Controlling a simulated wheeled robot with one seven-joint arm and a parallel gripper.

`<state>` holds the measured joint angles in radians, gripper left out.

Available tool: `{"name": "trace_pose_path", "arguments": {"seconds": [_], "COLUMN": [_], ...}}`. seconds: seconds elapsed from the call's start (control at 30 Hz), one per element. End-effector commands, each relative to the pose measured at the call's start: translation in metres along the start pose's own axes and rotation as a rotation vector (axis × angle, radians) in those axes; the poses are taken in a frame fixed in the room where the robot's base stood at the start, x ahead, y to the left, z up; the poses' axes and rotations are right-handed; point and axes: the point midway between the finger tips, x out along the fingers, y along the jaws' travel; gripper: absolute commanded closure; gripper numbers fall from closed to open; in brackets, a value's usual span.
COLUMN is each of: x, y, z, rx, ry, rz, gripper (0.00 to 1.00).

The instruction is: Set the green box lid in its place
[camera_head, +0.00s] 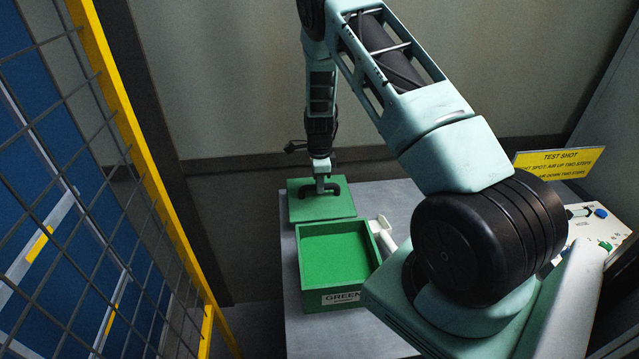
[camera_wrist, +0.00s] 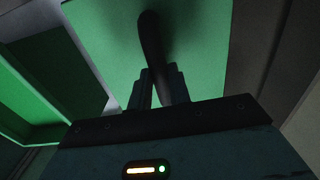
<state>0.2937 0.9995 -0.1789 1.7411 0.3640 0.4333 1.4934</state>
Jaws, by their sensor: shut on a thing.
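The green lid (camera_head: 306,207) is a flat square plate with a dark arched handle (camera_head: 330,188), at the far end of the grey table. My gripper (camera_head: 322,186) is above the lid and shut on its handle. In the wrist view the fingers (camera_wrist: 158,92) close on the dark handle (camera_wrist: 151,45), with the lid (camera_wrist: 205,50) filling the area behind. I cannot tell whether the lid rests on the table or hangs just above it. The green box (camera_head: 335,298), labelled GREEN, stands open and looks empty, on the near side of the lid. The box also shows in the wrist view (camera_wrist: 45,95).
The grey table (camera_head: 340,338) has bare room in front of the box. A white object (camera_head: 384,236) stands right of the box. A yellow-framed mesh fence (camera_head: 130,130) runs along the left.

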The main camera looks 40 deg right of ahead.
Motion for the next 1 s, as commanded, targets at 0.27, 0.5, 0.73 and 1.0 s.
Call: {"name": "trace_pose_path", "arguments": {"seconds": [0.27,0.5,0.73,1.0], "x": [0.0,-0.002,-0.018,-0.038], "y": [0.0,0.0,0.0,0.0], "z": [0.0,0.0,0.0,0.0], "rx": [0.0,0.0,0.0,-0.001], "ry": [0.0,0.0,0.0,0.0], "rz": [0.0,0.0,-0.001,0.0], "gripper": [1.0,1.0,1.0,1.0]}}
